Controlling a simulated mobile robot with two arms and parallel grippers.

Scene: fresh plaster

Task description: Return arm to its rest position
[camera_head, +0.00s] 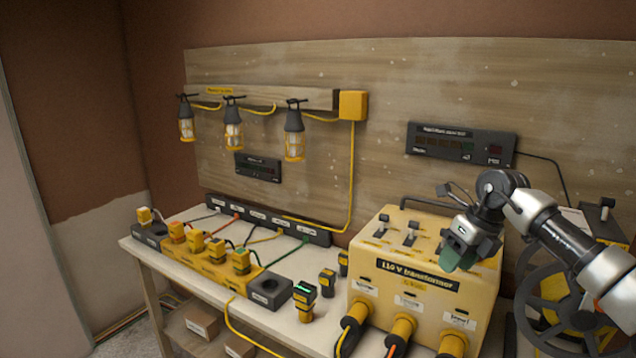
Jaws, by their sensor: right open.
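My right arm (555,230) comes in from the right edge, with its gripper (460,248) pointing down and left. The gripper is open, with nothing seen in it. It appears in front of the upper right part of the yellow 110 V transformer (400,290) and hides some of its top. Whether it touches the transformer cannot be told. Switch levers (410,235) show on the transformer's sloped top, left of the gripper. My left gripper is not in view.
A cable reel (565,300) stands below my right arm. Yellow plugs (196,243) sit in a socket strip (218,270) on the bench (225,220). Loose plugs (305,297) stand left of the transformer. Caged lamps (294,135) hang on the back board, with dark display panels (460,144).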

